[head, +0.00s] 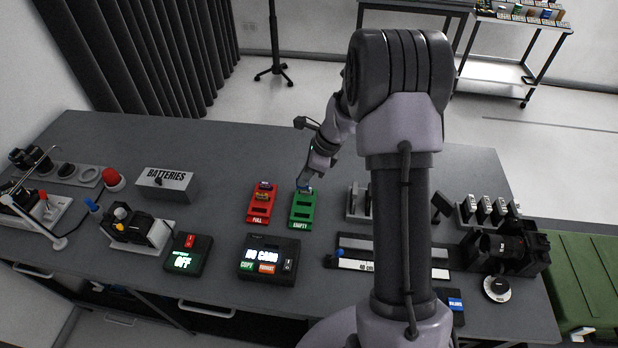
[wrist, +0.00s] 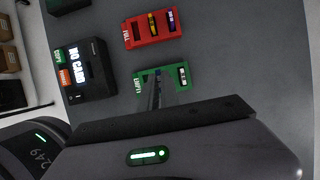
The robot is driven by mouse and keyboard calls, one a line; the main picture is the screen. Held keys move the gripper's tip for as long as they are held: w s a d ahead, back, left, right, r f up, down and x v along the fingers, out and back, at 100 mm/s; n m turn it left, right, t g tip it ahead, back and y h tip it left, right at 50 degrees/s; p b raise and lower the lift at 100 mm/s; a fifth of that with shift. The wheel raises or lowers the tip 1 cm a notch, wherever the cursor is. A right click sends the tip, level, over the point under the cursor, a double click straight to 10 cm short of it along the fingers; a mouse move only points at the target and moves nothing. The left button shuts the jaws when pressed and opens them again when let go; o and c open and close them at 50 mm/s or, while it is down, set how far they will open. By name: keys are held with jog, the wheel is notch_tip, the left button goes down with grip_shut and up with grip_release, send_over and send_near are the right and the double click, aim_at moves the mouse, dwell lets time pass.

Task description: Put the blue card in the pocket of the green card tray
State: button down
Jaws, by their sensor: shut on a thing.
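The green card tray (head: 302,212), marked EMPTY, lies on the grey table; it also shows in the wrist view (wrist: 140,86). My gripper (head: 304,184) reaches down over the tray's far half in the head view. In the wrist view its narrow fingers (wrist: 157,84) are shut over the tray's middle. A small blue edge at the fingertips looks like the blue card (wrist: 157,71); most of it is hidden by the fingers. I cannot tell whether it is inside a pocket. A whitish card or slot (wrist: 183,76) shows at the tray's other end.
The red tray (head: 259,212), marked FULL, lies left of the green tray and holds a yellow card (wrist: 153,25) and a purplish one (wrist: 171,20). A card reader (head: 269,259) showing NO CARD stands in front. A BATTERIES box (head: 166,183) is farther left.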

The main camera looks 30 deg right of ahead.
aim_at(305, 189)
jog(key=shift+d+f+b, duration=0.1)
jog(key=shift+f+b, duration=2.1)
jog(key=shift+f, duration=0.7)
jog(key=shift+f, duration=0.15)
jog(key=shift+f, duration=0.35)
jog(key=shift+f+b, duration=1)
jog(key=shift+b, duration=0.05)
jog(key=c, duration=1.5)
grip_release()
jog(key=p+v, duration=0.5)
jog(key=v, duration=1.2)
jog(key=shift+s+d+r, duration=0.1)
jog(key=shift+s+d, duration=0.05)
jog(key=shift+d, duration=0.05)
